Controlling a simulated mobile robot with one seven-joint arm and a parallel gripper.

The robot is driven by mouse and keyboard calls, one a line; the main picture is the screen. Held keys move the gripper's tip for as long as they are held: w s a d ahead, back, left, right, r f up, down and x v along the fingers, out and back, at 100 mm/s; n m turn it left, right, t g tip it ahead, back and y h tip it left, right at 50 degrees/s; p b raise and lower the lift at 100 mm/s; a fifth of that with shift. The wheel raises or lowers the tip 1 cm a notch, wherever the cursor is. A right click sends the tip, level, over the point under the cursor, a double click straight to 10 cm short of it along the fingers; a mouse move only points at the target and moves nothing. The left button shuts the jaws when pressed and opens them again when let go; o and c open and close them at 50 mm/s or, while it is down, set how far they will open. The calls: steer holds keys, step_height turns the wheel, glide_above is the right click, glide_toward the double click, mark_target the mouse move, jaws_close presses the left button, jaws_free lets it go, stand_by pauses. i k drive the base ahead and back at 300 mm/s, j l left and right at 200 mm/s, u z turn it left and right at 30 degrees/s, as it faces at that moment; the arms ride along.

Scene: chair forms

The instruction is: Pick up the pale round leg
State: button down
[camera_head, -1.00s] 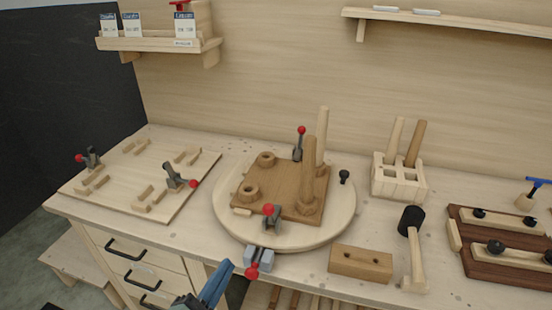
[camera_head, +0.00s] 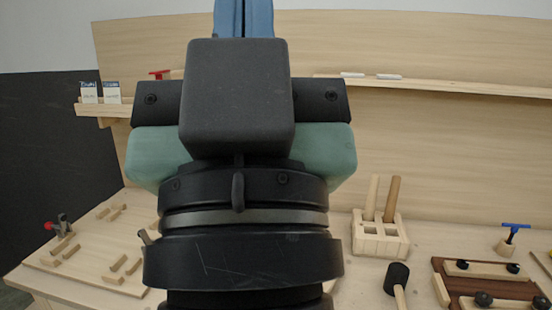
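A pale round leg (camera_head: 373,196) stands tilted in the wooden rack (camera_head: 378,247), right of centre. A browner round leg (camera_head: 392,198) stands beside it in the same rack. My gripper (camera_head: 244,16) is raised large in the foreground, with its blue fingers pointing up and cut off by the top edge. It is apart from the rack in the picture, up and to the left. Its fingertips and anything between them are out of view, so I cannot tell if it is open. My wrist hides the round turntable and the seat board with its legs.
A black-headed mallet (camera_head: 397,279) lies right of centre. A dark jig (camera_head: 486,287) with black knobs and a blue-handled tool (camera_head: 508,237) are at the right. A board with wooden blocks (camera_head: 107,251) lies at the left. A shelf (camera_head: 440,86) runs along the back wall.

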mark_target(370, 209)
steer(key=u, duration=0.4)
steer(key=i+l+u, duration=0.2)
steer(key=l, duration=0.4)
steer(key=i+l+u, duration=0.2)
steer(key=l, duration=0.45)
steer(key=i+l+u, duration=0.2)
steer(key=l, duration=0.45)
steer(key=l+u, duration=0.2)
steer(key=l, duration=1.55)
